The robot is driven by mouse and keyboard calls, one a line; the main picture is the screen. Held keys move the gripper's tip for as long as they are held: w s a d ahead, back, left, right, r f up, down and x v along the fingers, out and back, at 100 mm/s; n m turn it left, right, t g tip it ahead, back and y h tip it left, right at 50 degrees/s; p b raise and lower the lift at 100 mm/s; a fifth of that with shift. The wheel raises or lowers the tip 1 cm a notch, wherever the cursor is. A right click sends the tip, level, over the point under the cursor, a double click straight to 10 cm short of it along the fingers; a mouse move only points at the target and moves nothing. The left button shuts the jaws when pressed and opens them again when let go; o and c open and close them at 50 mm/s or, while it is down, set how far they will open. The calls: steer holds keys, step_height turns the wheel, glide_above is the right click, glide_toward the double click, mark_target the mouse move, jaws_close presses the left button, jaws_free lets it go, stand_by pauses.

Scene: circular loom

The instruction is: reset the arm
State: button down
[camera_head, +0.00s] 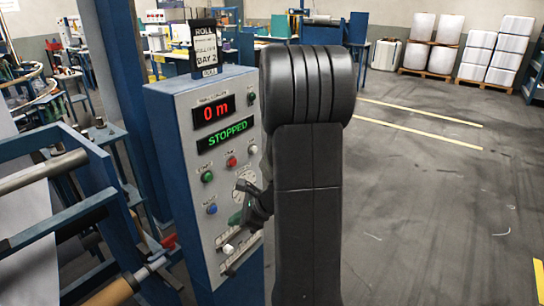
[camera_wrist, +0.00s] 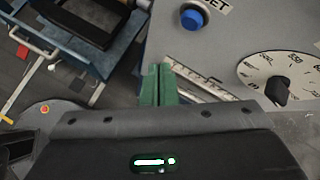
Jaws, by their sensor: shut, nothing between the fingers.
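My arm stands upright in the middle of the head view and hides part of the control panel. My gripper (camera_wrist: 159,86) shows in the wrist view with its two green fingers pressed together and nothing between them. In the head view its dark body sits low in front of the panel, with the green fingers (camera_head: 236,218) near the panel face. I cannot tell whether they touch it. The grey control panel (camera_head: 190,150) shows a red "0 m" display (camera_head: 215,110) and a green "STOPPED" display (camera_head: 224,135).
The panel has a green button (camera_head: 207,177), a red button (camera_head: 231,161), a blue button (camera_wrist: 191,19), a dial (camera_wrist: 282,78) and a slider with a white knob (camera_head: 228,249). Blue loom frames and rollers (camera_head: 40,172) crowd the left. Open floor (camera_head: 430,210) lies to the right.

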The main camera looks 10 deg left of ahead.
steer(key=d, duration=0.1)
steer(key=s+d, duration=0.1)
steer(key=d+b, duration=0.1)
steer(key=d, duration=0.1)
steer(key=shift+s, duration=0.4)
steer(key=shift+w+a, duration=0.1)
